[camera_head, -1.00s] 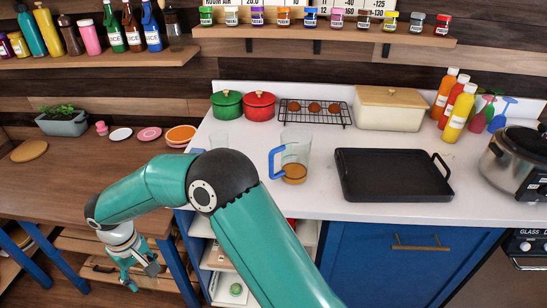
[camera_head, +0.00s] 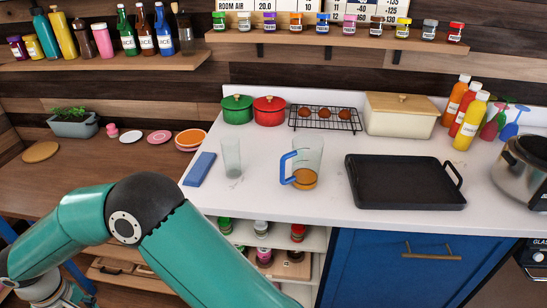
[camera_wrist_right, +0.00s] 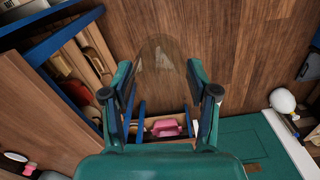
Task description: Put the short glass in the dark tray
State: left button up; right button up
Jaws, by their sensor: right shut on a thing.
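The short glass (camera_wrist_right: 158,70) shows in the right wrist view as a clear, rounded, see-through shape between the fingers of my right gripper (camera_wrist_right: 164,92). The fingers are shut on it, one on each side, and the wooden surface behind shows through. The dark tray (camera_head: 405,180) lies flat on the white counter at the right in the head view, empty, with a handle at its right end. My teal arm crosses the lower left of the head view. No gripper fingers show there. My left gripper is not seen.
On the counter, left of the tray, stand a blue-handled pitcher (camera_head: 306,160), a clear tall glass (camera_head: 231,158) and a blue slab (camera_head: 199,169). Behind are two pots, a cooling rack (camera_head: 325,118) and a cream box (camera_head: 400,116). A cooker (camera_head: 525,168) stands at the right.

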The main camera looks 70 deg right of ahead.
aim_at(418, 182)
jog(key=z, duration=0.05)
jog(key=k, duration=1.7)
